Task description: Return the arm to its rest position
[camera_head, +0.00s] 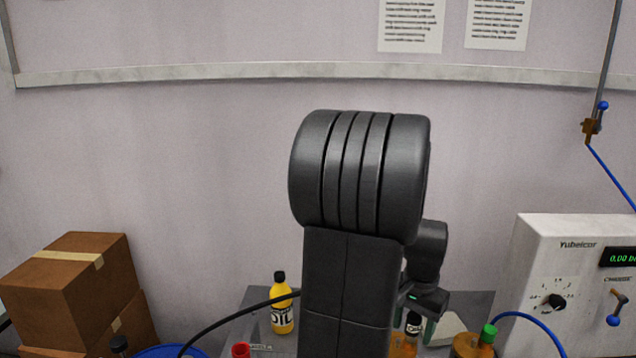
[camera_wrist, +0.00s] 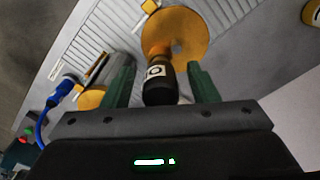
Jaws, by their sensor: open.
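My gripper (camera_head: 416,322) is low over the grey bench at the right of my arm, its green fingers pointing down. In the wrist view my gripper (camera_wrist: 159,68) is open, with a finger on each side of a black-capped piece (camera_wrist: 160,88) that has a white label. Gaps show between it and both fingers. An amber disc-like part (camera_wrist: 182,38) lies beyond it. In the head view a black cap (camera_head: 413,320) shows near the fingers, above an amber body partly hidden by my arm. My arm stands upright and hides the middle of the bench.
A yellow oil bottle (camera_head: 282,308) stands left of my arm, a green-capped amber part (camera_head: 488,335) to the right. A white control box (camera_head: 540,262) with a blue hose is at far right. Cardboard boxes (camera_head: 75,280) are at left. The space above the bench is clear.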

